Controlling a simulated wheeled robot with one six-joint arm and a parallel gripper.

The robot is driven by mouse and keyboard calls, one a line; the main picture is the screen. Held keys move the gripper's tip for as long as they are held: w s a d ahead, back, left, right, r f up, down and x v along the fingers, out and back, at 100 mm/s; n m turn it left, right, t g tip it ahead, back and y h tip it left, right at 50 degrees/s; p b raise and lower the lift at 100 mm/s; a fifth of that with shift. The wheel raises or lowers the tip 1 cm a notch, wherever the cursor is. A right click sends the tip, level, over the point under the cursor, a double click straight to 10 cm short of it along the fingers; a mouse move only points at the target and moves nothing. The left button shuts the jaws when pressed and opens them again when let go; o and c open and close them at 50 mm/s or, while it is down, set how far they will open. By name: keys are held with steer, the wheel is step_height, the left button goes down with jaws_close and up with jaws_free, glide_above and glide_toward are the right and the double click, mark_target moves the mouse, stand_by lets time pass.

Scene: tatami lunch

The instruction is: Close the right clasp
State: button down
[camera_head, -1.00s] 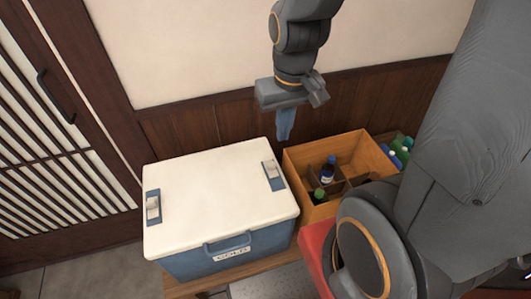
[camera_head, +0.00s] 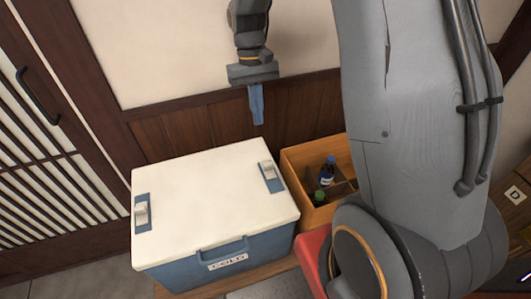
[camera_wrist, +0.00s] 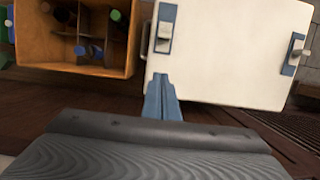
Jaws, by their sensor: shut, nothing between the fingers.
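The cooler (camera_head: 215,205) is a blue box with a shut white lid, marked COLD on its front. The right clasp (camera_head: 270,178) is a blue strip with a pale lever near the lid's right edge; in the wrist view the right clasp (camera_wrist: 166,28) lies just beyond my fingertips. Its lever seems to stand a little proud of the strip. The left clasp (camera_head: 142,214) sits at the lid's left edge. My gripper (camera_head: 257,121) points down behind the cooler's back right corner, above and apart from the clasp. Its blue fingers (camera_wrist: 160,78) are together and empty.
A wooden crate (camera_head: 297,160) with dividers and bottles stands close to the cooler's right. A wall with wood panelling (camera_head: 190,130) runs behind. A sliding door (camera_head: 60,170) is at the left. My arm hides the crate's right part. The space above the lid is clear.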

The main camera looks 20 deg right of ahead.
steer(key=p, duration=0.2)
glide_toward(271, 173)
steer(key=w+f, duration=0.5)
steer(key=w, duration=0.1)
steer(key=shift+f, duration=0.2)
steer(key=s, duration=0.1)
steer(key=s+p, duration=0.1)
steer(key=shift+s+r+p, duration=0.2)
steer(key=shift+s+p, duration=0.1)
steer(key=shift+s, duration=0.05)
steer(key=shift+s+f, duration=0.1)
steer(key=shift+s, duration=0.5)
steer(key=s+p, duration=0.1)
steer(key=s, duration=0.2)
steer(key=shift+p, duration=0.35)
steer(key=shift+s, duration=0.15)
